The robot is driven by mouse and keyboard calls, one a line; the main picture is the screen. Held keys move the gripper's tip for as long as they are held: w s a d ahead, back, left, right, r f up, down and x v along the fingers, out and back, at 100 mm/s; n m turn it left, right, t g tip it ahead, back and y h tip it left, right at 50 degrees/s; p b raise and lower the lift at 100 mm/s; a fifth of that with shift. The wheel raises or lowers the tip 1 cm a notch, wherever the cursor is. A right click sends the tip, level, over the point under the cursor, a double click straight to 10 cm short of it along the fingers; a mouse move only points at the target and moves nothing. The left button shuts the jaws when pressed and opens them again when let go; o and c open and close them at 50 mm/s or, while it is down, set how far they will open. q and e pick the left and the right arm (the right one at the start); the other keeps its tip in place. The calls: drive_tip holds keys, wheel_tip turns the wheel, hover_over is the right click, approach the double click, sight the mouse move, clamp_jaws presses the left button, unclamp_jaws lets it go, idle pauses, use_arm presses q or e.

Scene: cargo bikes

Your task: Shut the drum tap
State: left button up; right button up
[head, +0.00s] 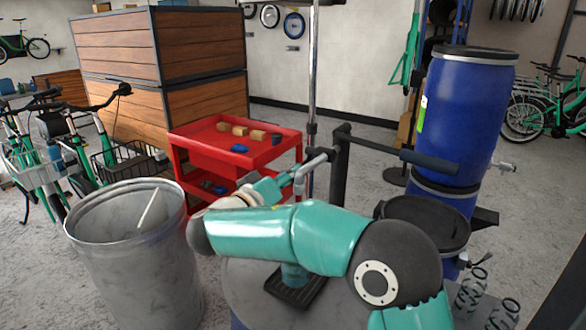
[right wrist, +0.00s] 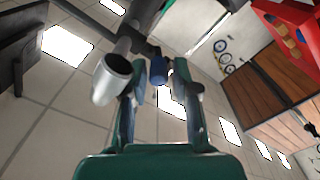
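A small grey tap (head: 505,166) sticks out of the right side of the upper blue drum (head: 464,110). Another tap-like fitting with a dark lever (head: 476,262) is low by the lower drum (head: 440,198); its setting is too small to tell. My right gripper (head: 285,183) is well left of both, beside a grey bent pipe on a dark post. In the right wrist view its fingers (right wrist: 160,84) are apart, with an open-ended metal pipe (right wrist: 116,76) in front of the left finger and a blue cylinder (right wrist: 158,70) seen between them. Contact cannot be told. My left gripper is out of view.
The dark post (head: 340,172) carries a long bar (head: 430,161) toward the drums. A metal bin (head: 135,250) stands left, a red cart (head: 185,150) behind it. Wooden crates (head: 115,45) and bikes stand farther back.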

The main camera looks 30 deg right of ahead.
drive_tip(key=shift+x, duration=0.9)
clamp_jaws()
